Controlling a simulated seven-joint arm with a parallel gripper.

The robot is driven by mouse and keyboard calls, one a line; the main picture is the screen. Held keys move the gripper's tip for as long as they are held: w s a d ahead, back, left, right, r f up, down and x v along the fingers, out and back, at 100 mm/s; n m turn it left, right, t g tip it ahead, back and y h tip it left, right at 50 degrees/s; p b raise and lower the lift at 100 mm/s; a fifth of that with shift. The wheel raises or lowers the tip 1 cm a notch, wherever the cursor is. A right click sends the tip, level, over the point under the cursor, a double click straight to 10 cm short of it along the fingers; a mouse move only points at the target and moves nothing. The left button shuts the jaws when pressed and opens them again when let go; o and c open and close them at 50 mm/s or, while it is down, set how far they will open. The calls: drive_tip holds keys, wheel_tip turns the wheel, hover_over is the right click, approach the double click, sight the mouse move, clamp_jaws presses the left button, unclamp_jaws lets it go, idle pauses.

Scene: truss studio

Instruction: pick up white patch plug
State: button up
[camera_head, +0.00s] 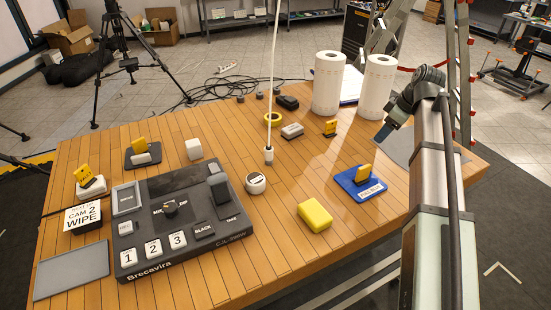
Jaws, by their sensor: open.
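A white cable hangs from above into the middle of the table and ends in a small white plug (268,155), upright just above or touching the wood; I cannot tell which. I take this as the white patch plug. A round white-topped puck (256,183) stands just in front of it. My gripper (381,138) is at the right, beyond the blue pad and well to the right of the plug. It is open, with nothing seen between its fingers; the fingertips are small and partly hidden.
A dark switcher console (183,215) fills the left front. A yellow sponge (315,215) and a blue pad (361,183) with a yellow tag lie right of centre. Bare wood surrounds the plug.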

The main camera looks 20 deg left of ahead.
drive_tip(key=s+a+r+n+g, duration=0.1)
drive_tip(key=s+a+n, duration=0.15)
drive_tip(key=a, duration=0.55)
drive_tip(key=s+a+r+n, duration=0.1)
drive_tip(key=s+a+r, duration=0.15)
drive_tip(key=a, duration=0.55)
drive_tip(key=n+g, duration=0.2)
drive_tip(key=n, duration=0.1)
approach(270, 148)
drive_tip(key=shift+y, duration=0.4)
drive_tip(key=x, duration=0.5)
drive_tip(key=d+x, duration=0.1)
drive_tip(key=x, duration=0.1)
drive_tip(key=shift+f, duration=0.4)
drive_tip(key=shift+a+x, duration=0.15)
drive_tip(key=shift+x, duration=1.15)
drive_tip(key=shift+a+x, duration=0.1)
drive_tip(key=shift+x, duration=1.2)
drive_tip(key=shift+s+r, duration=0.1)
drive_tip(key=shift+c, duration=0.3)
drive_tip(key=c, duration=1)
